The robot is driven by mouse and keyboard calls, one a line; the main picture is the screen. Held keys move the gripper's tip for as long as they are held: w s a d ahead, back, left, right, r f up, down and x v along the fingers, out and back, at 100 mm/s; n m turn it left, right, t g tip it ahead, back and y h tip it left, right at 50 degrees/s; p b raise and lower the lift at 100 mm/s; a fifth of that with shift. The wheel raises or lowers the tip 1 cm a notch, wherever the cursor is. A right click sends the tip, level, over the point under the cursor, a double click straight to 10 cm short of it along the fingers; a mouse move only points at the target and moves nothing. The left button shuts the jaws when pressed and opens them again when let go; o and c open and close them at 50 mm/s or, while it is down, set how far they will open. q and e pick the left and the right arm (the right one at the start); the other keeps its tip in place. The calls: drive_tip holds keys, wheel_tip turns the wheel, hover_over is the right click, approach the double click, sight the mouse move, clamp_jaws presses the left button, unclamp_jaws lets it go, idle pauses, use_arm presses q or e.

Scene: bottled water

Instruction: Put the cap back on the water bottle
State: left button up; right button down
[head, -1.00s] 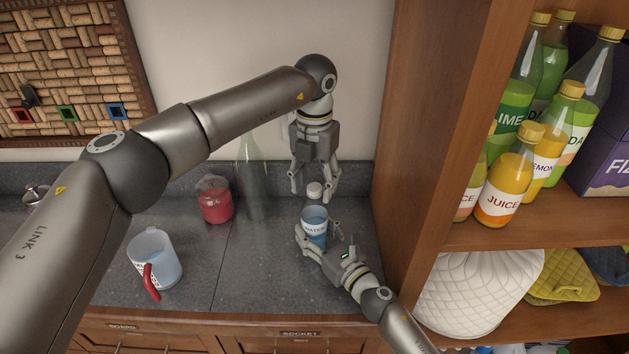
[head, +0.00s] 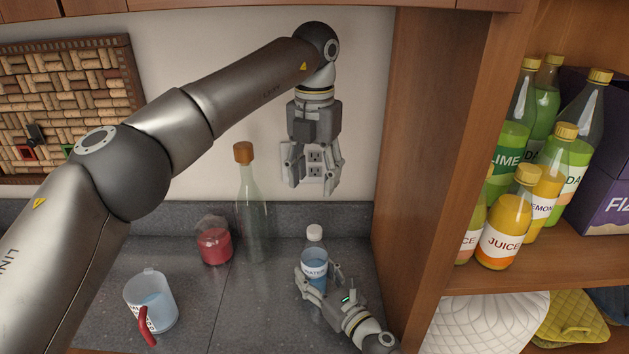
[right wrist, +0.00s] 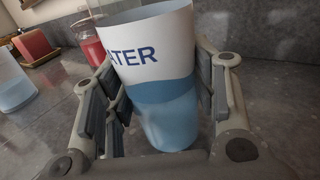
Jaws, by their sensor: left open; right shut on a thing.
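The water bottle (head: 315,268) stands upright on the grey counter, with blue water and a "WATER" label. The white cap (head: 314,232) sits on top of its neck; how tightly it is seated I cannot tell. My right gripper (head: 318,288) is shut around the lower part of the bottle. In the right wrist view the bottle (right wrist: 160,80) stands between the two fingers, and its top is out of frame. My left gripper (head: 314,183) is open and empty, pointing down above the cap and clear of it.
A tall clear bottle with a cork-coloured top (head: 250,205) and a red-filled container (head: 214,242) stand left of the water bottle. A measuring jug with a red handle (head: 151,302) is further left. A wooden shelf unit (head: 415,180) with juice bottles (head: 505,235) rises close on the right.

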drive_tip(key=c, duration=0.5)
unclamp_jaws()
drive_tip(key=v, duration=0.7)
drive_tip(key=shift+s+d, duration=0.1)
drive_tip(key=shift+s, duration=0.05)
drive_tip(key=shift+s, duration=0.1)
